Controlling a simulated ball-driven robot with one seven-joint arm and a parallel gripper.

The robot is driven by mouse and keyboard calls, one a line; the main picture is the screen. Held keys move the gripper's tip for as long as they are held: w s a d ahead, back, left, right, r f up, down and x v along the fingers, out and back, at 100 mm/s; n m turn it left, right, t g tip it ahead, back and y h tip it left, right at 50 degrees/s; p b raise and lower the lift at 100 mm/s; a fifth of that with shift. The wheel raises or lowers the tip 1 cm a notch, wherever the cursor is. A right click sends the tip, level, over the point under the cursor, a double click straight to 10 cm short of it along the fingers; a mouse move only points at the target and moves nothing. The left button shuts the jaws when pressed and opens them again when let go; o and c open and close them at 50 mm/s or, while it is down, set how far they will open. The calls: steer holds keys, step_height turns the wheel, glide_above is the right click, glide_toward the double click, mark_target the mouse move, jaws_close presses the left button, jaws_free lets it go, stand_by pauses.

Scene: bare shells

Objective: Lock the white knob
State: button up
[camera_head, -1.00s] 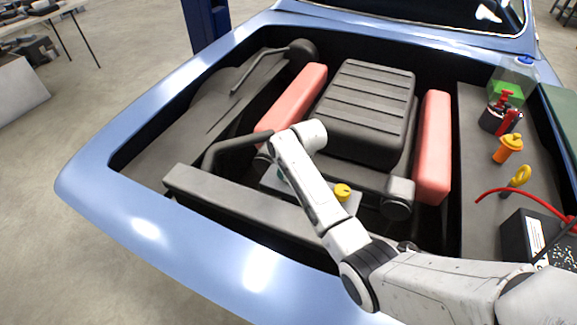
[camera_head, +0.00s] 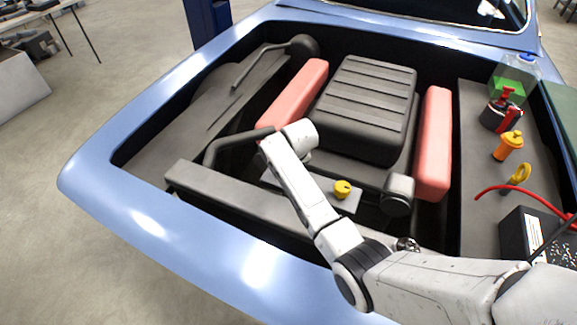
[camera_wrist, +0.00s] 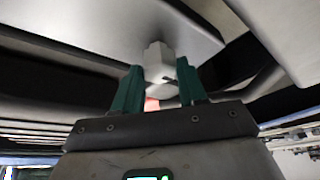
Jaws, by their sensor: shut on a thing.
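The white knob (camera_wrist: 156,55) shows in the wrist view, a small faceted white block standing on a flat pale grey surface (camera_wrist: 100,22). My gripper (camera_wrist: 159,78) has green fingers, one on each side of the knob. It is shut on the knob's lower part in that view. In the head view my own white arm reaches down into the open engine bay and hides the knob and the fingers.
A yellow cap (camera_head: 342,189) sits just right of my arm. A black ribbed engine cover (camera_head: 366,90) stands behind, between red covers (camera_head: 292,103) and (camera_head: 434,140). A grey crossbar (camera_head: 235,205) and black hose (camera_head: 232,143) lie close left of the arm.

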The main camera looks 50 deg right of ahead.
steer(key=o, duration=1)
steer(key=shift+o, duration=0.2)
steer(key=v, duration=1)
steer(key=shift+r+b, duration=0.4)
steer(key=shift+s, duration=0.15)
